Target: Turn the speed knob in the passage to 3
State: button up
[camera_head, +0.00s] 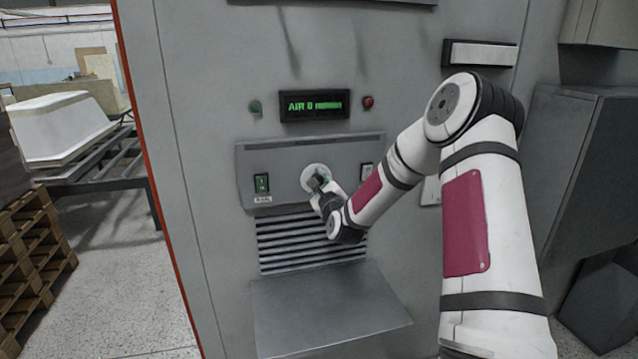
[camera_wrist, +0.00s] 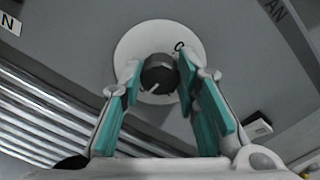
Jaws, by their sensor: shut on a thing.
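The speed knob (camera_wrist: 158,73) is a dark round knob on a white dial plate (camera_wrist: 125,48) in the wrist view. A white pointer line on it points down and left in that view. A mark like a 0 shows on the plate at the knob's upper right; other marks are not readable. My gripper (camera_wrist: 159,78) has its teal-padded fingers on both sides of the knob, shut on it. In the head view my gripper (camera_head: 320,186) reaches the white dial plate (camera_head: 310,172) on the grey panel and hides most of the knob.
A display (camera_head: 314,105) above shows green text starting "AIR 0", the remainder unclear. A green switch (camera_head: 262,183) is left of the dial and another switch (camera_head: 366,171) is right. Vent slats (camera_head: 300,241) and a grey shelf (camera_head: 325,312) lie below. Pallets (camera_head: 32,250) stand at left.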

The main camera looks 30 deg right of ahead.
jog(key=o, duration=1.2)
jog(key=shift+c, duration=0.2)
jog(key=v, duration=1.2)
